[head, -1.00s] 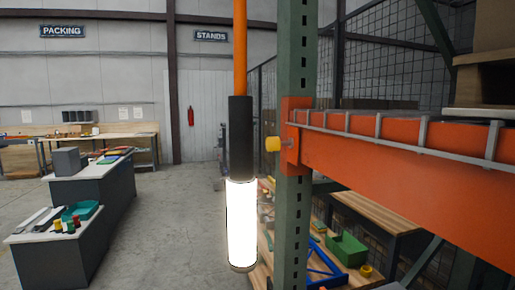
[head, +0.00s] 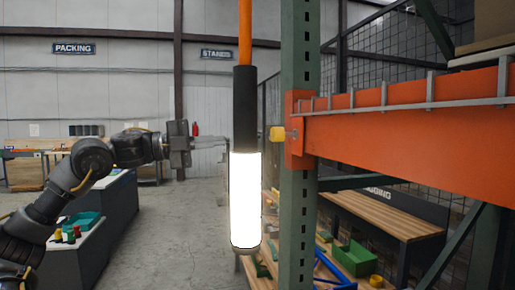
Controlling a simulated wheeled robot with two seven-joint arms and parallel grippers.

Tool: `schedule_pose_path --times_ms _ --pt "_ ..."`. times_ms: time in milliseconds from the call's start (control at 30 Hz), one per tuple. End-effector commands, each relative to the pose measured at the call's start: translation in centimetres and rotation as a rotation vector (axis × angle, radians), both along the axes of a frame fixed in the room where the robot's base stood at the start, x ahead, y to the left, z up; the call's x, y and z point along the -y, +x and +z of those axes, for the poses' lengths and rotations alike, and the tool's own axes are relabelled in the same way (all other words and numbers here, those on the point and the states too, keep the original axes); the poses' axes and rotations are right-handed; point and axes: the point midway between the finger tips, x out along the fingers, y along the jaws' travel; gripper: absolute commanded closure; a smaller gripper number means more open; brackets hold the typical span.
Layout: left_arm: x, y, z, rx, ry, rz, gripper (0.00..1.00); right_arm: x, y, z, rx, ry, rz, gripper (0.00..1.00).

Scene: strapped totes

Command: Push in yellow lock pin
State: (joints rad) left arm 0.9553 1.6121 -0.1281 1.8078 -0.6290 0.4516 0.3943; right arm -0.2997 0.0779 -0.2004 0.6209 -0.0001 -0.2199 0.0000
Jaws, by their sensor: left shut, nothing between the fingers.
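The yellow lock pin (head: 277,134) sticks out to the left from the orange end plate of the rack beam (head: 420,131), at the green upright. A gap or bare shank shows between its yellow head and the plate. My left gripper (head: 222,142) points right, at about the pin's height in the picture, with its fingers shut and empty. Its tips reach near the hanging lamp, left of the pin and apart from it. My right gripper is not in view.
A lit lamp tube (head: 245,190) hangs on an orange cord between my left gripper and the pin in the picture. The green upright (head: 298,220) stands right of it. A wooden bench (head: 390,215) and a green bin (head: 355,257) are behind. Open floor lies at left centre.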

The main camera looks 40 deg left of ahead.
Motion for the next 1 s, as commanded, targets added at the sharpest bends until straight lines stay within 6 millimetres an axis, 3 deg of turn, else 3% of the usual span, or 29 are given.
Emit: schedule_pose_path --times_ms 33,133,233,367,567,1000 --pt "0.8 -2.5 0.8 0.014 0.055 0.001 1.00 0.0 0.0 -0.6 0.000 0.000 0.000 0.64" --pt "1.9 -5.4 1.5 0.017 0.119 0.003 1.00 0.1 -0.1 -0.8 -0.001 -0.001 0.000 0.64" --pt "2.4 -6.8 1.8 0.017 0.150 0.005 1.00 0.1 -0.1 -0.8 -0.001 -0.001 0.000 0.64" --pt "2.6 -7.2 2.0 0.017 0.158 0.007 1.00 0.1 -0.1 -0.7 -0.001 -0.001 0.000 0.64" --pt "3.4 -5.9 2.3 0.016 0.156 0.002 1.00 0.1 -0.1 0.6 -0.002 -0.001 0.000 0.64" --pt "8.3 1.0 2.8 0.019 0.152 0.001 1.00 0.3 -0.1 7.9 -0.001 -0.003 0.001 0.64"
